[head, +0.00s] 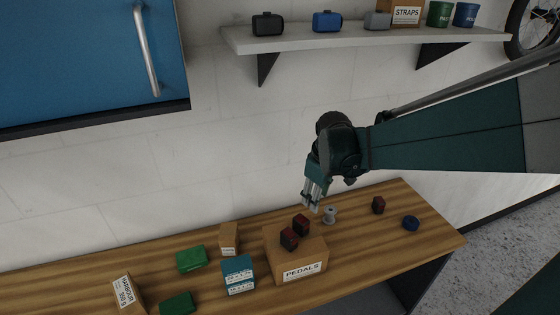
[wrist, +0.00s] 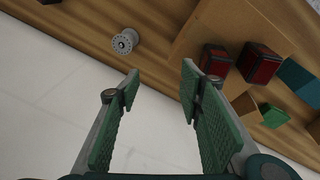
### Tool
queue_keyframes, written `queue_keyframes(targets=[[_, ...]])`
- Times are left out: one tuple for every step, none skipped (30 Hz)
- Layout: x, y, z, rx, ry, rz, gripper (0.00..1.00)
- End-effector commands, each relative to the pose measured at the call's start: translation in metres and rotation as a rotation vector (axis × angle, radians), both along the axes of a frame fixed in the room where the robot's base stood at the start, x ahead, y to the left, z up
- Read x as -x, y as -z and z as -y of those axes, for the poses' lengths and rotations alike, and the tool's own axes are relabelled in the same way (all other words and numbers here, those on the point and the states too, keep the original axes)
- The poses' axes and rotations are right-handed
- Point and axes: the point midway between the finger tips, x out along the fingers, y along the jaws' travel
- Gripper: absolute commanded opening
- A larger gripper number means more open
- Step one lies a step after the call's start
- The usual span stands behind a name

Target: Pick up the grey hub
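The grey hub (head: 330,215) stands on the wooden bench, just right of the PEDALS box. In the wrist view the hub (wrist: 125,41) shows near the top, beyond my fingertips and a little left of the gap between them. My gripper (head: 313,205) is above the bench, close to the hub and slightly left of it in the head view. In the wrist view my gripper (wrist: 160,80) has its two green-padded fingers spread apart, with nothing between them. The hub is fully visible in the wrist view.
Two dark red blocks (head: 289,238) sit on the PEDALS box (head: 302,271), left of the hub. Another dark red block (head: 378,205) and a blue round piece (head: 411,223) lie to the right. A shelf (head: 370,40) runs above. Bare bench (head: 355,240) lies in front of the hub.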

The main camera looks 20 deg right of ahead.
Motion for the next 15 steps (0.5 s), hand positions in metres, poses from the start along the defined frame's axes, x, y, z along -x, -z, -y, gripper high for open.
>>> queue_keyframes(targets=[[-0.006,0.003,0.006,0.001,-0.009,-0.011,0.37],[-0.008,0.005,0.009,0.002,-0.018,-0.019,0.37],[-0.011,0.009,0.012,0.003,-0.029,-0.028,0.37],[-0.014,0.011,0.015,0.004,-0.036,-0.035,0.37],[-0.016,0.014,0.018,0.005,-0.045,-0.041,0.37],[-0.019,0.017,0.022,0.005,-0.055,-0.052,0.37],[-0.021,0.020,0.025,0.006,-0.063,-0.058,0.37],[-0.023,0.023,0.028,0.007,-0.071,-0.065,0.37],[-0.026,0.027,0.032,0.006,-0.081,-0.074,0.37],[-0.028,0.030,0.035,0.007,-0.090,-0.082,0.37],[-0.030,0.033,0.038,0.006,-0.098,-0.089,0.37],[-0.033,0.037,0.042,0.006,-0.110,-0.098,0.37],[-0.035,0.040,0.045,0.006,-0.117,-0.103,0.37],[-0.037,0.043,0.048,0.006,-0.125,-0.110,0.37],[-0.039,0.047,0.052,0.004,-0.136,-0.121,0.37]])
